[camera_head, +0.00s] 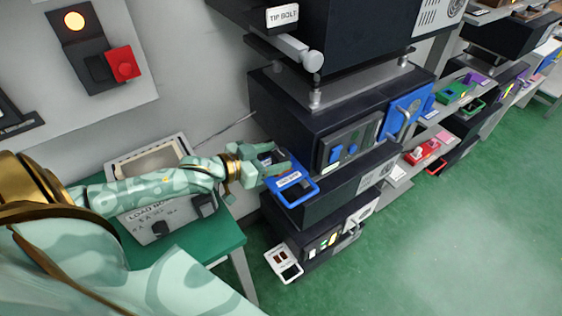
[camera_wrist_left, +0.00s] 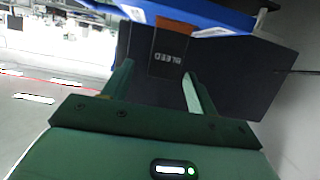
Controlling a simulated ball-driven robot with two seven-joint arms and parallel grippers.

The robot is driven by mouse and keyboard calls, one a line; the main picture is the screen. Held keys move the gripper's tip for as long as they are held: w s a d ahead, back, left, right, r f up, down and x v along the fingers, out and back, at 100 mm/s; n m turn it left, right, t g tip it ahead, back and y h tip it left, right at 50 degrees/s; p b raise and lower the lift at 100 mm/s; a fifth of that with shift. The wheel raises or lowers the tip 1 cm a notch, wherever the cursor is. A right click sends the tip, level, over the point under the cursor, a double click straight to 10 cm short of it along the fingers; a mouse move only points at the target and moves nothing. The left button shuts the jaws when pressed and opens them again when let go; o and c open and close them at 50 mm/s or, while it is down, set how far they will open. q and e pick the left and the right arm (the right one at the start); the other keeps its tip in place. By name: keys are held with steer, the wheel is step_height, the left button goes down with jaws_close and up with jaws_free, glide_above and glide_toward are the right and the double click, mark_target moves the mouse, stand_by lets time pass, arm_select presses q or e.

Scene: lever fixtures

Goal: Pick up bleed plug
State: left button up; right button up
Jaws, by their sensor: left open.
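A dark piece lettered BLEED (camera_wrist_left: 168,60), with an orange-brown patch, shows upside down in the left wrist view. I take it for the bleed plug. My left gripper (camera_head: 277,164) is open, and in the left wrist view its two fingers (camera_wrist_left: 158,72) point toward this piece, one on each side of the lettering. I cannot tell whether they touch it. In the head view the gripper is at a blue-framed tray (camera_head: 300,193) on the dark cabinet's front, and the fingers hide most of what lies there. My right gripper is not in view.
The dark cabinet stack (camera_head: 290,110) stands beside the grey wall. A lever labelled TIP BOLT (camera_head: 300,52) sticks out above the gripper. A LOAD box (camera_head: 150,215) stands on a green table (camera_head: 222,238) under my left arm. Open green floor (camera_head: 420,255) lies to the right.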

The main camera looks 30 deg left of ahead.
mark_target(287, 153)
arm_select(q)
steer(key=b+x, duration=0.1)
steer(key=x, duration=0.3)
steer(key=shift+w+f, duration=0.25)
steer(key=shift+w, duration=0.15)
steer(key=shift+s, duration=0.1)
steer(key=shift+c, duration=0.4)
steer(key=c, duration=1.1)
steer(key=shift+r, duration=0.15)
